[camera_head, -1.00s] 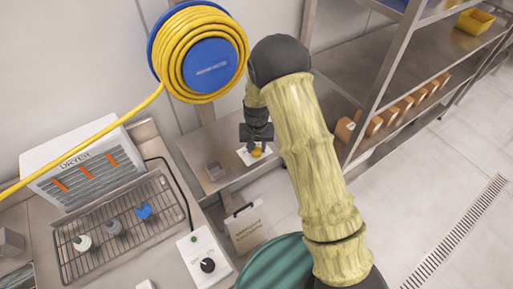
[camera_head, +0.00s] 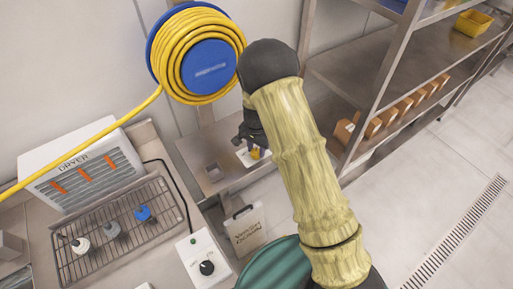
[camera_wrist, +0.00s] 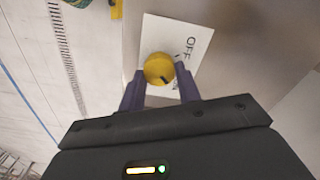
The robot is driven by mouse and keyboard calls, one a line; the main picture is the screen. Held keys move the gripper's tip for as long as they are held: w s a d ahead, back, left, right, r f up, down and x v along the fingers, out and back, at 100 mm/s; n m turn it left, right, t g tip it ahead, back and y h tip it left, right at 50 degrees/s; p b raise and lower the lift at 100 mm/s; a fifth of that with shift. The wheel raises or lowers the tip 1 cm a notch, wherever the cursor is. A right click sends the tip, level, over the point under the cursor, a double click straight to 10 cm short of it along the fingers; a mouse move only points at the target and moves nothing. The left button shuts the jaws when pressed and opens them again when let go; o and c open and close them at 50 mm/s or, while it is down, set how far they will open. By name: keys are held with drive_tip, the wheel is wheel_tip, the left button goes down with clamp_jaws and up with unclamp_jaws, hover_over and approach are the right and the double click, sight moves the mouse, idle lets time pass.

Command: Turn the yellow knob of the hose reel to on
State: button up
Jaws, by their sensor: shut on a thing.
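The yellow knob (camera_wrist: 158,68) sits on a white plate (camera_wrist: 190,62) in the wrist view. A black mark on the knob's face points down and to the right. My gripper (camera_wrist: 159,76) has a finger on each side of the knob and is shut on it. In the head view the knob (camera_head: 255,154) shows just below my gripper (camera_head: 247,146). The blue hose reel (camera_head: 210,66) with its coiled yellow hose hangs on the wall, up and to the left.
A steel shelf rack (camera_head: 375,85) with brown boxes stands on the right. A dryer (camera_head: 82,168), a wire rack (camera_head: 118,232) and a white control box (camera_head: 203,258) with a black knob are at lower left.

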sight(256, 150)
drive_tip(key=shift+w+r, duration=0.1)
drive_tip(key=o, duration=1)
drive_tip(key=shift+c, duration=0.2)
wheel_tip(256, 150, up, 17)
drive_tip(key=b, duration=0.3)
drive_tip(key=shift+r, duration=0.15)
drive_tip(key=s+d+f+n+t, duration=0.1)
drive_tip(key=s+d+n, duration=0.5)
drive_tip(key=s+d, duration=0.9)
drive_tip(key=s+t, duration=0.1)
drive_tip(key=s, duration=0.3)
drive_tip(key=shift+s+d+t, duration=0.25)
drive_tip(key=shift+t, duration=0.05)
drive_tip(key=shift+f, duration=0.1)
